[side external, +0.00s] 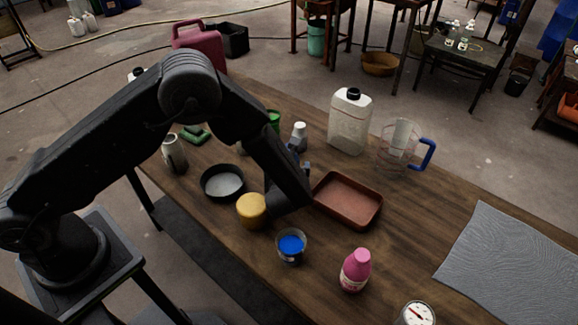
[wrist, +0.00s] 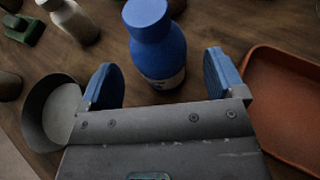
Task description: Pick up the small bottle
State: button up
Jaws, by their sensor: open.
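A blue bottle (wrist: 156,45) with a blue cap stands upright in the wrist view, just ahead of my gripper (wrist: 164,80). My gripper's blue fingers are spread to the left and right of its lower part, with nothing gripped. In the side view my gripper (side external: 303,165) is low over the table and mostly hidden by my arm. I cannot clearly make out the blue bottle there. A pink bottle (side external: 355,271) stands at the table's near edge, away from the gripper.
A dark round pan (wrist: 50,112) is close to the left finger, and a red-brown tray (wrist: 290,100) to the right one. A grey bottle (wrist: 73,20) stands behind left. A yellow-lidded jar (side external: 252,210), blue-topped cup (side external: 291,245) and white jug (side external: 349,122) surround the area.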

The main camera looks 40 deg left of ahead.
jog(key=shift+x, duration=1.9)
jog(key=c, duration=1.2)
